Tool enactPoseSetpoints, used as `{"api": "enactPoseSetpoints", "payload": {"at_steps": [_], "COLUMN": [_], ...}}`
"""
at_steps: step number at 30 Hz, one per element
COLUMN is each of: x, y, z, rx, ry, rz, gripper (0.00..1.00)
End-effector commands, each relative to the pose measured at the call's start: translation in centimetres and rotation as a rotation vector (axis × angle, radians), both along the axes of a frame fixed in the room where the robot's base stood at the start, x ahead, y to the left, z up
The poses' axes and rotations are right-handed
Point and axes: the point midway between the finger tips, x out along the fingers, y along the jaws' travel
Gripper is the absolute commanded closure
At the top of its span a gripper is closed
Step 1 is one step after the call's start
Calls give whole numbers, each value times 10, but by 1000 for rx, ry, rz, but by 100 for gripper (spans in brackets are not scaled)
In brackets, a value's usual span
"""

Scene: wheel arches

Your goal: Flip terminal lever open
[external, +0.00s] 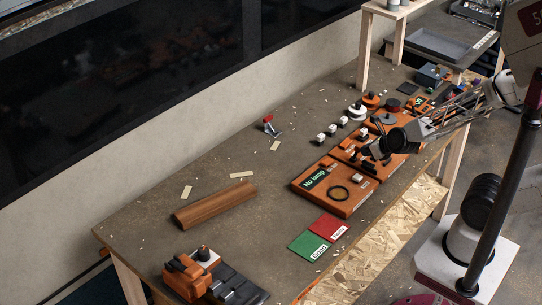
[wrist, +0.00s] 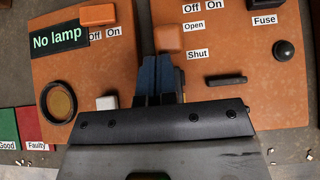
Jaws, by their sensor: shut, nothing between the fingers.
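In the wrist view, an orange block (wrist: 168,38) that looks like the terminal lever stands on the middle orange panel (wrist: 215,55), left of the "Open" label (wrist: 193,26) and above the "Shut" label (wrist: 198,54). My gripper (wrist: 160,60) is shut and empty, its blue fingertips just below the orange block. I cannot tell whether they touch it. In the external view, my gripper (external: 372,157) is low over the orange panels, and the lever cannot be made out there.
The left panel (wrist: 90,60) has a "No lamp" display (wrist: 60,36), a ring (wrist: 58,102) and a white block (wrist: 107,103). A black bar (wrist: 226,80) and black knob (wrist: 284,50) lie right of my fingers. Green (external: 309,246) and red (external: 329,227) pads lie in front.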

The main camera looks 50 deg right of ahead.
Motion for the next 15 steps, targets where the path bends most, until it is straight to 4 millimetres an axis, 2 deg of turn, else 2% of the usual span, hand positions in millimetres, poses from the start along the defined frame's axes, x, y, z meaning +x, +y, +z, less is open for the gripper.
{"api": "enactPoseSetpoints", "payload": {"at_steps": [1,15], "x": [-1,2], "y": [0,0], "z": [-4,-3], "rx": [1,-1], "ry": [14,70], "rz": [-1,1], "gripper": [100,100]}}
